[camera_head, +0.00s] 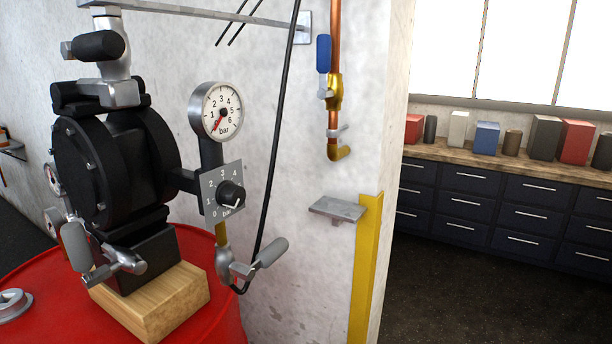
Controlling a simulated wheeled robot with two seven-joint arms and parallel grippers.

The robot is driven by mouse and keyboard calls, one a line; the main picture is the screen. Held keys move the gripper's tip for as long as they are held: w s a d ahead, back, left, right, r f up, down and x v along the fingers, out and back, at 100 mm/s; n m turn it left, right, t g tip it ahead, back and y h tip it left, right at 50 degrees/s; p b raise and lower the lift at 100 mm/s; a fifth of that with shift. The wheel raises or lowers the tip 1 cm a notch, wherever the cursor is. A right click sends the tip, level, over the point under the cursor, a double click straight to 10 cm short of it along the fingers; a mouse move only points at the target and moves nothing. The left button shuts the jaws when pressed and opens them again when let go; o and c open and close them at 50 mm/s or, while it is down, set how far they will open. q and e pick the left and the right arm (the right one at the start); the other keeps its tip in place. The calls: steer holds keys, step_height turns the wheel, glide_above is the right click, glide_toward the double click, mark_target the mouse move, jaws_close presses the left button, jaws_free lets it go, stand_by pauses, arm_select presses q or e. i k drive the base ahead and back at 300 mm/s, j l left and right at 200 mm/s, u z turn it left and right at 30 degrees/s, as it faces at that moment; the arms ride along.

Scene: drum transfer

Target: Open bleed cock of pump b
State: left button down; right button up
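A black round pump (110,165) stands on a wooden block (165,303) on top of a red drum (215,318). No label tells which pump it is. A cock with a black handle (95,46) sits on the pump's top fitting, handle roughly level. A cock with a grey handle (76,246) sits low at the front, handle tilted up. Another grey-handled cock (270,252) hangs below the regulator, handle slanting up to the right. I cannot tell which is the bleed cock. Neither gripper is in view.
A pressure gauge (221,108), needle at its low end, stands above a regulator knob (230,194). A black hose (275,150) hangs beside them. A blue-handled valve (324,54) is on a copper wall pipe. A small grey shelf (338,209) juts from the wall.

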mark_target(75, 240)
steer(key=u, duration=1.45)
steer(key=k+j, duration=0.1)
steer(key=j, duration=0.35)
steer(key=k+j, duration=0.1)
steer(key=j, duration=0.3)
steer(key=i+j, duration=0.1)
steer(key=j, duration=0.2)
steer(key=i+j, duration=0.1)
steer(key=j, duration=0.15)
steer(key=i+j+u, duration=0.1)
steer(key=j, duration=0.2)
